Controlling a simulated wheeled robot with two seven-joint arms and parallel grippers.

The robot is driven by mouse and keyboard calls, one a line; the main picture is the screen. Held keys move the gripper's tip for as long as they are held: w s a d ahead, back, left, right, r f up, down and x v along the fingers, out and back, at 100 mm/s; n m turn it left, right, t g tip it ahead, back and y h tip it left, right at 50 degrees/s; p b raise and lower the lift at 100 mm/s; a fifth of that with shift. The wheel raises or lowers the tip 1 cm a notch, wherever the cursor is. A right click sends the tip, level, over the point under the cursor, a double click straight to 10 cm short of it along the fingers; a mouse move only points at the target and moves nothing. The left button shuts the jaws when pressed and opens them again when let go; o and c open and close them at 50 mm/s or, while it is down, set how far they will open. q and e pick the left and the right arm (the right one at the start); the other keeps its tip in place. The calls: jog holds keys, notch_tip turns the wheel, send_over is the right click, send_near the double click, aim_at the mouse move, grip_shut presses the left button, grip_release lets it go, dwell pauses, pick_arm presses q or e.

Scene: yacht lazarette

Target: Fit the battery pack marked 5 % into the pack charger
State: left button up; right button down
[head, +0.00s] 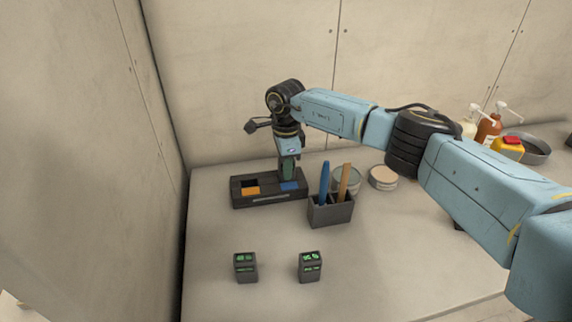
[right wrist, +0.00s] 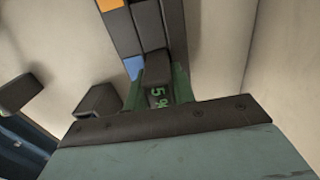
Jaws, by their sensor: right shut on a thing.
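My right gripper (head: 288,168) is over the right part of the pack charger (head: 238,196), pointing down. The charger is a dark block with an orange patch at left and a blue patch at right; part of it also shows in the right wrist view (right wrist: 148,22). My right gripper (right wrist: 158,85) is shut on a dark battery pack (right wrist: 155,68) whose green label reads 5 %. The pack's lower end is at the charger near the blue patch; I cannot tell whether it is inside a slot. My left gripper is not in view.
Two dark packs with green displays, left (head: 245,268) and right (head: 310,267), stand in front. A dark holder (head: 330,212) with blue and wooden sticks stands close right of the charger. Tins (head: 383,178) and bottles (head: 488,130) are farther right. The counter's front is mostly clear.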

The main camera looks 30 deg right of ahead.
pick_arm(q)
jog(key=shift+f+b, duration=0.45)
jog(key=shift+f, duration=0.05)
pick_arm(e)
jog(key=shift+f, duration=0.65)
jog(key=c, duration=1.1)
grip_release()
jog(key=shift+r, duration=0.3)
notch_tip(320, 180, up, 12)
jog(key=shift+f+p, duration=0.1)
jog(key=shift+p, duration=0.2)
jog(key=shift+r, duration=0.5)
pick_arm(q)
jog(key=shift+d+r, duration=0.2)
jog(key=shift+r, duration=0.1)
